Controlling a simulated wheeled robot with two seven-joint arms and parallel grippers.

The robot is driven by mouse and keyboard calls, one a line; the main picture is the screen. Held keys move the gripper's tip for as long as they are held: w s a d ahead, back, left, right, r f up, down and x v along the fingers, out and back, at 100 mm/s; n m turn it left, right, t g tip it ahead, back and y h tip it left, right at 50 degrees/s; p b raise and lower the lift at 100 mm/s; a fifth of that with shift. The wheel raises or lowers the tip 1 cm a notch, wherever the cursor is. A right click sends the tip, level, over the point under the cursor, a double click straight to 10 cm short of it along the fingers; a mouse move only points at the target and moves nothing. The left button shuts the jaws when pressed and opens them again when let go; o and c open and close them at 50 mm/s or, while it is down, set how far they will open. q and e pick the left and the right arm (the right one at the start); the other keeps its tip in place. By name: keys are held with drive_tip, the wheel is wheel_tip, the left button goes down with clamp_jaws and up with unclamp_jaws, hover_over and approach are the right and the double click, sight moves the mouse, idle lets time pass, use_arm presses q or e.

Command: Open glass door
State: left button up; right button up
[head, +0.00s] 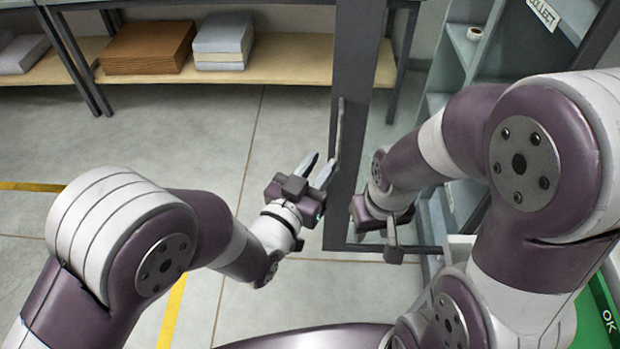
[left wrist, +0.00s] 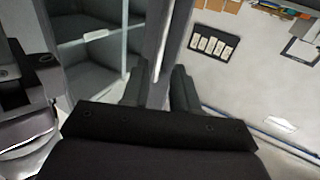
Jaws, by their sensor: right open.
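The glass door has a dark grey frame (head: 352,90) that stands upright in the middle of the head view, with its clear pane to the right. A thin grey upright handle (head: 338,135) is on the frame's left side. My left gripper (head: 318,170) is open and its fingertips are close to the handle's lower part. In the left wrist view its two fingers (left wrist: 158,88) are apart, with a grey upright bar between or just beyond them. I cannot tell whether they touch it. My right gripper (head: 378,232) is open near the frame's lower part, partly hidden by its own arm.
A pale cabinet with shelves (head: 462,45) stands at the right, by a COLLECT sign (head: 543,14). A low wooden shelf (head: 285,62) with brown (head: 148,50) and grey stacks (head: 223,40) is at the back. A green OK panel (head: 603,315) is at lower right. Floor at left is clear.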

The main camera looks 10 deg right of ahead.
use_arm(q)
drive_tip(key=v, duration=0.3)
drive_tip(key=shift+s+a, duration=0.25)
drive_tip(key=shift+s, duration=0.05)
wheel_tip(320, 180, down, 9)
drive_tip(key=s+a+g+y, duration=0.2)
drive_tip(key=g+y, duration=0.2)
drive_tip(key=g, duration=0.1)
drive_tip(key=s+a+r+n+g+y+p, duration=0.2)
drive_tip(key=a+r+n+g+y, duration=0.1)
drive_tip(key=a, duration=0.9)
drive_tip(key=s+a+r+n+g+y+p, duration=0.2)
drive_tip(key=s+a+r+n+g+y, duration=0.1)
drive_tip(key=a, duration=0.9)
drive_tip(key=shift+n+g+y, duration=0.7)
drive_tip(key=shift+n+y, duration=0.1)
drive_tip(key=shift+n, duration=0.1)
